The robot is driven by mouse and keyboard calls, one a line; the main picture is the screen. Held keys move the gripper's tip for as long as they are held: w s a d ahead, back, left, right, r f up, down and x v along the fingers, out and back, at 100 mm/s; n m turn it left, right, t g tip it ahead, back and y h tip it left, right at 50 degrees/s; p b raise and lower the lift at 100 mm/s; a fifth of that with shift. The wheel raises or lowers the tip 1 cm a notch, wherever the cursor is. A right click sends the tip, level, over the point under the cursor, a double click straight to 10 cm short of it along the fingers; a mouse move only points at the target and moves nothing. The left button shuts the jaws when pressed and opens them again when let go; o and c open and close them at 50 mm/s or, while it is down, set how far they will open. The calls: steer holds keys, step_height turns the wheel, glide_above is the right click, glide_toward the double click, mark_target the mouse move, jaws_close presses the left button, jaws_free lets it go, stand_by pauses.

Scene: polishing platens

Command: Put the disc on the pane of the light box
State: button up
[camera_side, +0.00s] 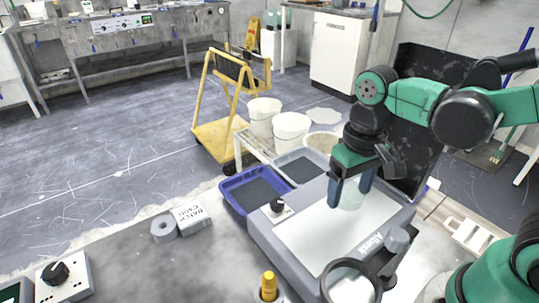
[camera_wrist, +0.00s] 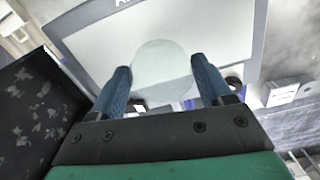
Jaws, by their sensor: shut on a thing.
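The disc (camera_side: 350,194) is pale, round and translucent. My gripper (camera_side: 349,199) is shut on it, with one blue finger at each side. The wrist view also shows the disc (camera_wrist: 162,62) between the fingertips of my gripper (camera_wrist: 160,68). The light box (camera_side: 262,233) is grey, with a pale pane (camera_side: 318,243). The disc and fingers are over the far part of the pane in the side view. The pane (camera_wrist: 225,28) lies behind the disc in the wrist view. Whether the disc touches the pane, I cannot tell.
A black knob (camera_side: 277,205) stands on the light box's left corner. A ring-shaped magnifier (camera_side: 350,284) stands over its near edge. A blue tray (camera_side: 235,207), a grey tray (camera_side: 297,168) and white buckets (camera_side: 290,132) are beyond. A white card box (camera_side: 191,218) lies left.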

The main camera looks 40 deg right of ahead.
mark_target(342, 219)
steer(key=shift+f, duration=2.2)
steer(key=shift+f, duration=0.15)
steer(key=o, duration=1.3)
step_height(342, 219, up, 12)
steer(key=f+t, duration=0.1)
steer(key=w+d+f+n+t, duration=0.1)
steer(key=t, duration=0.1)
steer(key=w+f+t, duration=0.1)
steer(key=t, duration=0.1)
steer(key=shift+w+d+f, duration=0.1)
steer(key=shift+d, duration=0.25)
steer(key=shift+w+d+f+n+t, duration=0.1)
steer(key=shift+w+n+t, duration=0.1)
steer(key=shift+t, duration=0.35)
steer(key=shift+w+d+f+n+t, duration=0.1)
steer(key=shift+w+n+t, duration=0.1)
steer(key=shift+t, duration=0.35)
